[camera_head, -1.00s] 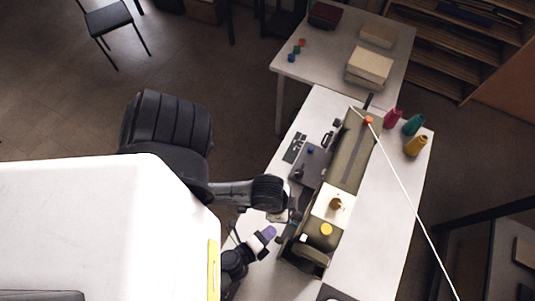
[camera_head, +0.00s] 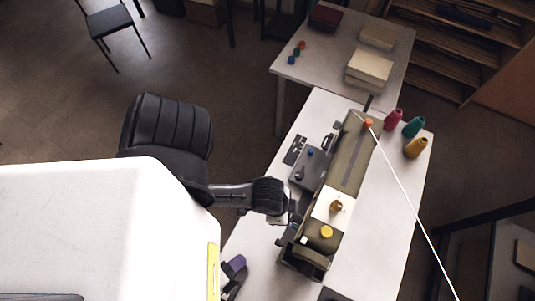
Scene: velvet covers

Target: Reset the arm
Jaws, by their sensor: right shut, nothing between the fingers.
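A second table (camera_head: 330,75) with boxes stands behind. The floor at upper left is mostly clear, with a chair (camera_head: 107,20).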

